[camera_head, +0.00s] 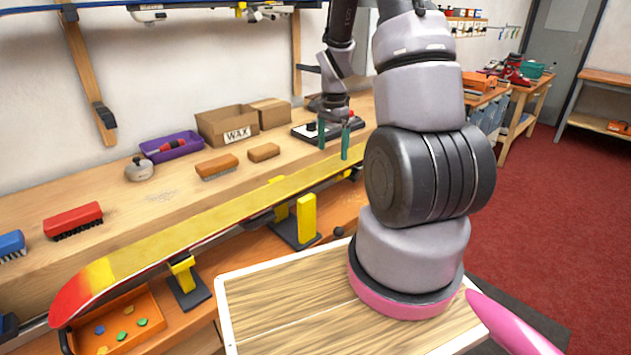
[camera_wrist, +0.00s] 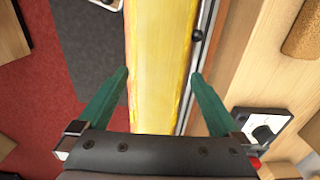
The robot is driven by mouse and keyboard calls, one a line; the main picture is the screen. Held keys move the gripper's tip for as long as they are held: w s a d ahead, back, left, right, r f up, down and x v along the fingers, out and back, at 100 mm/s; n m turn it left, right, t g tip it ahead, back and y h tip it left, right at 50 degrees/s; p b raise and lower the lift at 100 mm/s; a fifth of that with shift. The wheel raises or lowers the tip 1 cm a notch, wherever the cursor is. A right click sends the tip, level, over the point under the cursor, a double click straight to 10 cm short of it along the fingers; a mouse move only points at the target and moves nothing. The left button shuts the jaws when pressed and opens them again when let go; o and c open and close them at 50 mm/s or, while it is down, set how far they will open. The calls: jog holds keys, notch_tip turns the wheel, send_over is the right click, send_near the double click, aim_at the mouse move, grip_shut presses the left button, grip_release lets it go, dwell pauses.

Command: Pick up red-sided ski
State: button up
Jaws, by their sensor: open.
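The ski (camera_head: 210,222) has a yellow top and a red tip at the lower left in the head view. It lies lengthwise on yellow-topped supports along the bench front, its far end partly hidden by my arm. My gripper (camera_head: 334,140) is open, its two green fingers pointing down near the ski's far part. In the wrist view the yellow ski (camera_wrist: 160,40) runs between the spread fingers of my gripper (camera_wrist: 160,76), with a gap on each side. An orange-red strip shows along its left edge. The fingertips appear just above the ski; exact height is hard to tell.
The yellow supports (camera_head: 306,218) stand below the ski. On the bench are a wax box (camera_head: 228,126), a purple tray (camera_head: 172,147), a red brush (camera_head: 73,220) and brown blocks (camera_head: 216,166). An orange bin (camera_head: 148,338) sits below the ski tip. Red floor at right is open.

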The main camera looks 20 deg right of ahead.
aim_at(333, 164)
jog(key=f, duration=0.7)
jog(key=shift+d, duration=0.25)
jog(key=shift+r, duration=0.1)
jog(key=c, duration=1.2)
jog(key=shift+c, duration=0.2)
jog(key=shift+r, duration=0.1)
notch_tip(333, 164, up, 9)
jog(key=shift+r, duration=0.2)
jog(key=c, duration=0.3)
jog(key=shift+r, duration=1.7)
jog(key=shift+c, duration=0.2)
